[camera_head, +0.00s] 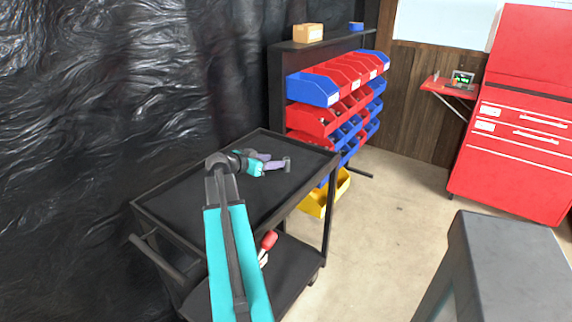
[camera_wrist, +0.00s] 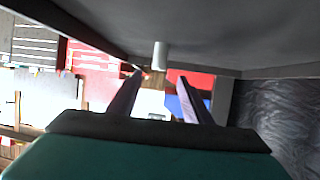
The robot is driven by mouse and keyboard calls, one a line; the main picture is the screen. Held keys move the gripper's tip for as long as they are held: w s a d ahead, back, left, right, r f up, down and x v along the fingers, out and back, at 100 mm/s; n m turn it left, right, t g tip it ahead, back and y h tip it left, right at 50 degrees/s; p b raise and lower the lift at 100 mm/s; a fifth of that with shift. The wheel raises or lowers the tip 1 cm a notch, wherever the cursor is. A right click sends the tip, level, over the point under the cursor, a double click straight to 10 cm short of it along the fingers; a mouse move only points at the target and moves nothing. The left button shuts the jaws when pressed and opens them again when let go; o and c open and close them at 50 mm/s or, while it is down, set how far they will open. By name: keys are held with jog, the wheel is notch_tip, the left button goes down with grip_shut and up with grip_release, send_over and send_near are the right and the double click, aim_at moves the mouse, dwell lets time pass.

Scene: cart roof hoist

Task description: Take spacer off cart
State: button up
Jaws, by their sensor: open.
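The spacer is a small grey cylinder (camera_head: 287,164) standing on the top tray of the black cart (camera_head: 302,142). It also shows in the wrist view (camera_wrist: 160,56), which is upside down, just beyond my fingertips and roughly midway between them. My gripper (camera_head: 277,161) has two purple fingers and is low over the tray, pointing at the spacer. The fingers are spread and empty in the wrist view (camera_wrist: 160,78). Whether a fingertip touches the spacer cannot be told.
The cart's top tray has a raised rim and is otherwise clear. A red object (camera_head: 268,240) lies on its lower shelf. A rack of red and blue bins (camera_head: 350,75) stands behind. A grey stand (camera_head: 515,260) is front right, and a red tool cabinet (camera_head: 520,140) is at right.

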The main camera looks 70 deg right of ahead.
aim_at(286, 164)
jog(key=shift+x, duration=1.1)
jog(key=shift+s+d, duration=0.1)
jog(key=shift+p+x, duration=1)
jog(key=shift+x, duration=1.5)
jog(key=shift+f, duration=0.1)
grip_shut()
